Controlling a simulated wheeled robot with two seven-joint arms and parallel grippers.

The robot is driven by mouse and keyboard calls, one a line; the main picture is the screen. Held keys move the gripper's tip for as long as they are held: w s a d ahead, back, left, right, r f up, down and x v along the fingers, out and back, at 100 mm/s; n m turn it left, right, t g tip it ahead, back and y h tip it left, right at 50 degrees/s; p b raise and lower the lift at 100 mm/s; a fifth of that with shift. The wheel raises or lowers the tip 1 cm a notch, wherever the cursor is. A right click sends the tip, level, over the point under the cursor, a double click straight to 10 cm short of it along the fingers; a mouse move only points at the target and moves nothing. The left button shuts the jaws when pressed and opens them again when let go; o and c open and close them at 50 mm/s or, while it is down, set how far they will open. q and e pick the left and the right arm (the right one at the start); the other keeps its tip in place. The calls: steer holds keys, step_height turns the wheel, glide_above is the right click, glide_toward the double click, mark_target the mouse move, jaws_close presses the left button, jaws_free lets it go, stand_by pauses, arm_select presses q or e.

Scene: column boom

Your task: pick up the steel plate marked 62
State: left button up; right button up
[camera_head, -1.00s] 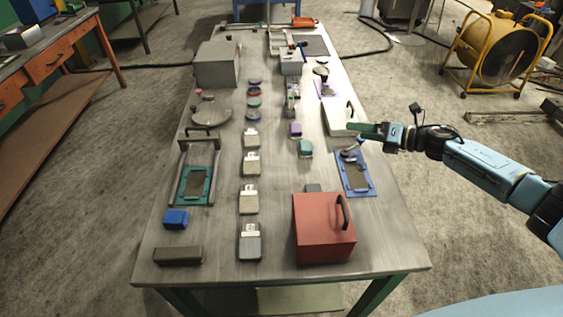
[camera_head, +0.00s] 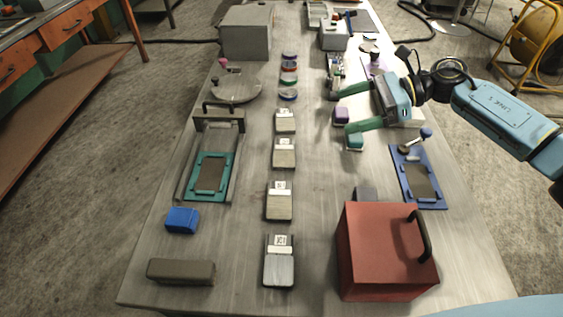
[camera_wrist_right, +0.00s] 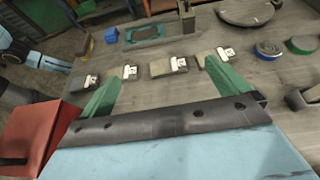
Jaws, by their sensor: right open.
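Steel plates with white number labels lie in a column down the middle of the table: the nearest plate (camera_head: 279,270), a second plate (camera_head: 279,208), a third plate (camera_head: 284,158) and the farthest plate (camera_head: 285,127). The numbers are too small to read surely, so I cannot tell which is 62. My right gripper (camera_head: 338,112) is open and empty, its green fingers pointing left toward the farther plates, to their right and apart from them. In the right wrist view, plates show beyond the open fingers (camera_wrist_right: 162,72). My left gripper is not in view.
A red box (camera_head: 375,255) with a handle stands at the near right. A teal frame (camera_head: 227,178) and blue block (camera_head: 182,220) lie left of the plates.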

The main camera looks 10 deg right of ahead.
mark_target(283, 152)
step_height(283, 152, down, 8)
steer(key=b, duration=0.6)
steer(key=shift+w+r, duration=0.1)
steer(key=shift+r, duration=0.1)
steer(key=shift+f+b, duration=0.45)
steer(key=x, duration=1.3)
steer(key=shift+w, duration=0.1)
steer(key=shift+a, duration=0.2)
steer(key=c, duration=1.1)
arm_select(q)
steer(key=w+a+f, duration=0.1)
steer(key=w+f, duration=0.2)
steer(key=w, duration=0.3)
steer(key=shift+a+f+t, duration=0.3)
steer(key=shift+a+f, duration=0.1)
arm_select(e)
steer(key=shift+w+r, duration=0.1)
steer(key=shift+r, duration=0.05)
steer(key=shift+c, duration=0.3)
